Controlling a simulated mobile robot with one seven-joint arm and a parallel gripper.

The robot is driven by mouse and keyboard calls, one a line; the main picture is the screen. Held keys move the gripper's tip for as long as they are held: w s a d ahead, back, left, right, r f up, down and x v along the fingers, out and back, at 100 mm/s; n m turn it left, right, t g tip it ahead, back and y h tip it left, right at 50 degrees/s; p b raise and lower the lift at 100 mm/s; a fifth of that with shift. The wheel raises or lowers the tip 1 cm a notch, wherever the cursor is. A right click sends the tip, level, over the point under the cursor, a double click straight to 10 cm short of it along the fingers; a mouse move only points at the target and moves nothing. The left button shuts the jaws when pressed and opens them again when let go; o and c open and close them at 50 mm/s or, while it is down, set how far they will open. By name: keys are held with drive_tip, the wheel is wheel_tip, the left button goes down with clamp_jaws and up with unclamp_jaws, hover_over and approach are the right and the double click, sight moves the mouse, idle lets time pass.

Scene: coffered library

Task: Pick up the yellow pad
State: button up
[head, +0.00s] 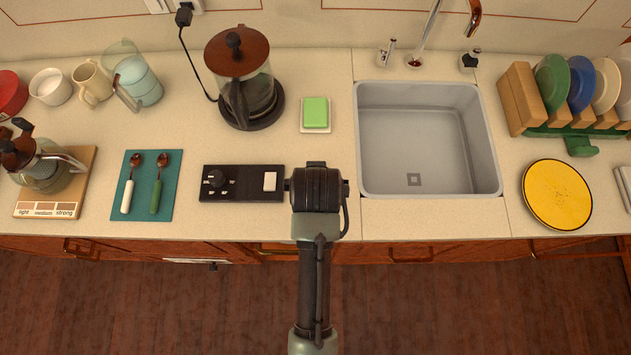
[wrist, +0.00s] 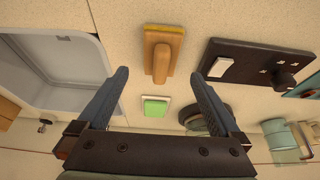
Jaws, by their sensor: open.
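In the wrist view a brown-orange block with a raised handle and a thin yellow layer along its upper edge, seemingly the yellow pad (wrist: 163,50), lies on the counter. My gripper (wrist: 160,76) is open, and its two blue-grey fingers appear on either side of the pad's handle in the picture, apart from it. The height between fingers and pad is hard to judge. In the head view my gripper (head: 317,185) hangs over the counter between the black panel and the sink, and my arm hides the pad there.
The sink (head: 425,140) is right of my gripper, the black switch panel (head: 243,184) left. A green sponge (head: 315,111) on a small dish lies behind it. A coffee maker (head: 240,75) stands back left. A round yellow plate-like disc (head: 557,194) lies far right.

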drive_tip(key=shift+p+x, duration=0.3)
drive_tip(key=shift+x, duration=2)
drive_tip(key=shift+w, duration=0.1)
drive_tip(key=c, duration=1.5)
drive_tip(key=shift+r, duration=0.1)
wheel_tip(320, 180, up, 10)
drive_tip(key=shift+b, duration=0.35)
